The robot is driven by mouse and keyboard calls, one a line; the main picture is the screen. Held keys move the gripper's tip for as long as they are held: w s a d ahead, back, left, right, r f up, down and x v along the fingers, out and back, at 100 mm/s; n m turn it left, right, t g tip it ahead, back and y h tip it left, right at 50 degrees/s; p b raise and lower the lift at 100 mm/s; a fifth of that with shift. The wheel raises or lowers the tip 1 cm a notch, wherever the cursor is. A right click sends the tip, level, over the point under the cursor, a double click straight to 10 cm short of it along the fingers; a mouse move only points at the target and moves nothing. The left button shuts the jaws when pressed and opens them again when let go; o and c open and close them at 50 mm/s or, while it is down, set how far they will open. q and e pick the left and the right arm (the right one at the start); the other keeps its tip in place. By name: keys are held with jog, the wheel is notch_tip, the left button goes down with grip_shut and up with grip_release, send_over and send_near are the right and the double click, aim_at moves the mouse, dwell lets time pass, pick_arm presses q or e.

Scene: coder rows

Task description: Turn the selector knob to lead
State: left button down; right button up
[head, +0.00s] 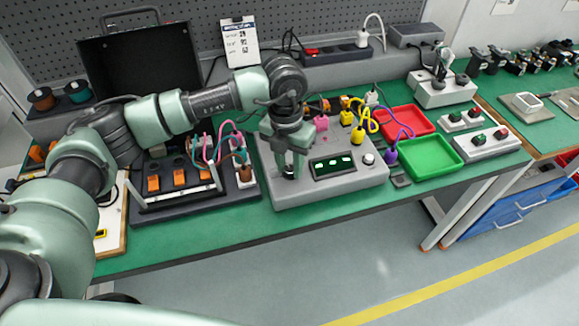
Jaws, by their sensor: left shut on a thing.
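The grey tester box (330,187) stands on the green bench top. It has a dark display with green lit segments (333,165) and a pale round button (369,158) on its front panel. My left gripper (290,172) points down at the left part of this panel and is shut on the selector knob. The knob is mostly hidden between the fingers; only a small dark part shows at the fingertips. Its pointer and any position labels cannot be read. My right gripper is not in view.
A red tray (407,133) and a green tray (432,172) lie right of the box. Colored plugs with leads (358,134) stand behind it. A rack with orange parts and cables (180,205) stands left. An open black case (140,60) is behind my left arm.

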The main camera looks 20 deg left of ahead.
aim_at(288, 167)
pick_arm(q)
jog(key=shift+r, duration=0.1)
dwell(0.4)
jog(key=c, duration=1.1)
grip_release()
jog(key=shift+o, duration=0.2)
jog(key=r, duration=0.4)
jog(key=r+b, duration=0.1)
jog(key=r, duration=0.2)
jog(key=shift+a+r, duration=0.2)
jog(key=shift+r, duration=0.2)
